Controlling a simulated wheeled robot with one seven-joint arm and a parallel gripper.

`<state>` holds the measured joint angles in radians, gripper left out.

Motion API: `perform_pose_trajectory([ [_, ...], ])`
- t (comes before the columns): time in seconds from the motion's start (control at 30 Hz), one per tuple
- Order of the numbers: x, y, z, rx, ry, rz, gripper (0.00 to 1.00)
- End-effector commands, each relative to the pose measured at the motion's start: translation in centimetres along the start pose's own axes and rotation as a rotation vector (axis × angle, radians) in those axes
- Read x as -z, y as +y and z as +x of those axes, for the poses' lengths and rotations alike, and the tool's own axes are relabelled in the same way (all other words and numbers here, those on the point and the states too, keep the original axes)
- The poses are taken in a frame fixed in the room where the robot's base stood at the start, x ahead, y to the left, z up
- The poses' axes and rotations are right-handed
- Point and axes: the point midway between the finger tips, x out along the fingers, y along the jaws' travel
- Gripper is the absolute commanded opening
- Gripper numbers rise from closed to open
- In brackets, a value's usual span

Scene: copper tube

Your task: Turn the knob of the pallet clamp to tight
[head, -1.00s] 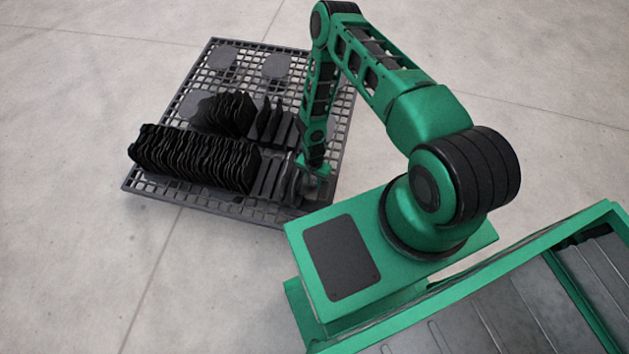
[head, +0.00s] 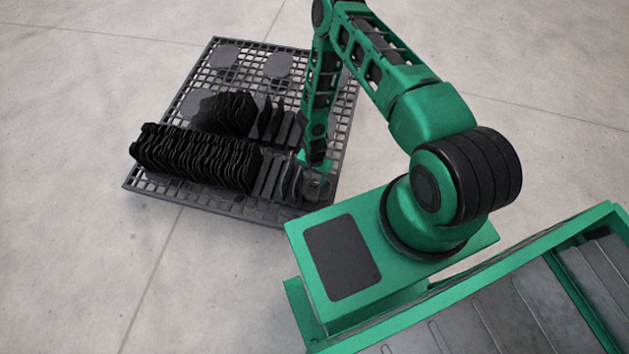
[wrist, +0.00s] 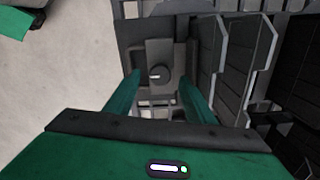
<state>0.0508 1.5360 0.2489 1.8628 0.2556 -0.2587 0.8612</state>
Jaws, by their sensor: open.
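The clamp knob (wrist: 159,75) shows in the wrist view as a small round dark grey knob with a light mark on its face. It sits on the grey pallet clamp (wrist: 158,48). My gripper (wrist: 158,82) is open, with one green finger on each side of the knob in that view. Gaps show between the fingers and the knob, and I cannot tell how far above it the fingertips are. In the head view my gripper (head: 312,190) is low over the near right corner of the pallet (head: 160,188), and the knob cannot be made out there.
A long row of black wavy pieces (head: 195,160) lies along the near side of the pallet, with a shorter black stack (head: 228,113) behind it. Dark upright slats (wrist: 232,62) stand close to the right of my gripper. Bare concrete floor (head: 80,90) surrounds the pallet.

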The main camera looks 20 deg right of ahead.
Motion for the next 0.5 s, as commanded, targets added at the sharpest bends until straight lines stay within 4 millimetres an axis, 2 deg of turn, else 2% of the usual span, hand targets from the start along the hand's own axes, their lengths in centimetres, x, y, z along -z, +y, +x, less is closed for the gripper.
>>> perform_pose_trajectory([
  [0.2, 0.0, -0.1, -4.1, 0.001, 0.000, -0.001, 0.49],
  [0.5, -0.1, 0.0, -7.4, -0.001, -0.003, -0.001, 0.49],
])
